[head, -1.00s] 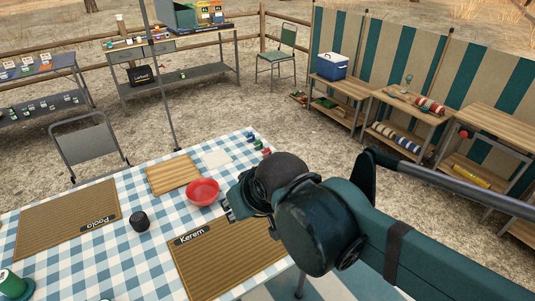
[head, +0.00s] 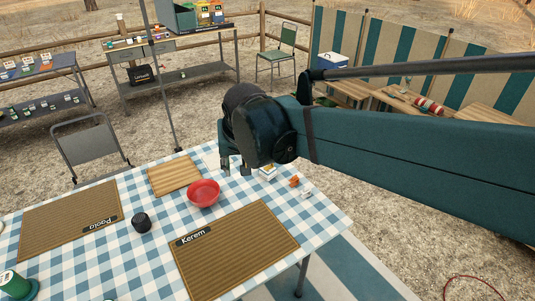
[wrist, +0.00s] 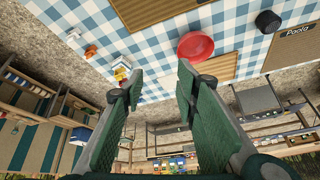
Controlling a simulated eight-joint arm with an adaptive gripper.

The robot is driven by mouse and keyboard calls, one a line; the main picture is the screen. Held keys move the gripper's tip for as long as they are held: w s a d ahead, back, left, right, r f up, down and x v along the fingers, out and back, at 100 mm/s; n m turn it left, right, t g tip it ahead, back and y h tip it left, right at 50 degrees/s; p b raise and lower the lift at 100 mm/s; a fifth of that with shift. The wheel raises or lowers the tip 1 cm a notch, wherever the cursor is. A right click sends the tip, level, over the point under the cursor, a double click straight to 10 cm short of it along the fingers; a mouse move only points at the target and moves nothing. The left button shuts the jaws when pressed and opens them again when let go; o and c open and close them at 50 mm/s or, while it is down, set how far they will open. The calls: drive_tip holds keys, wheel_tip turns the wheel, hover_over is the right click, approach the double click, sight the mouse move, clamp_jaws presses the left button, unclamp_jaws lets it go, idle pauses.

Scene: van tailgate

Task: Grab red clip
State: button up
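I cannot make out the red clip in either view now; in the head view my arm covers the far edge of the table, where it showed earlier. My gripper (head: 236,168) is above the far right part of the checked table (head: 330,222), behind the red bowl (head: 203,193). In the wrist view my gripper (wrist: 160,72) has its two fingers apart, with no object seen held between them. The left finger hides part of the table edge there.
A white and yellow box (head: 267,172), an orange item (head: 294,181) and a small white item (head: 306,193) lie right of my gripper. A wooden board (head: 174,175), a black container (head: 141,222) and the Kerem mat (head: 235,250) are also on the table.

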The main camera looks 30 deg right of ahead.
drive_tip(key=w+d+f+m+g+h+p, duration=0.1)
drive_tip(key=w+d+f+m, duration=0.1)
drive_tip(key=w+d+m, duration=0.5)
drive_tip(key=w+d+f+g+h+p, duration=0.15)
drive_tip(key=w+d, duration=0.35)
drive_tip(key=w, duration=0.7)
drive_tip(key=w+d+f+m+g+p, duration=0.1)
drive_tip(key=w+d+f+m, duration=0.1)
drive_tip(key=d+f, duration=0.3)
drive_tip(key=w+d+f+m+g+p, duration=0.1)
drive_tip(key=w+d+f+m, duration=0.1)
drive_tip(key=w+d+f, duration=0.3)
drive_tip(key=w+d+f+m+g+p, duration=0.1)
drive_tip(key=w+d+f+m, duration=0.2)
drive_tip(key=f, duration=0.4)
drive_tip(key=shift+w+d+h, duration=0.35)
drive_tip(key=shift+w+d, duration=0.4)
drive_tip(key=shift+d, duration=0.15)
drive_tip(key=shift+b+x, duration=0.3)
drive_tip(key=shift+x, duration=0.95)
drive_tip(key=shift+s, duration=0.1)
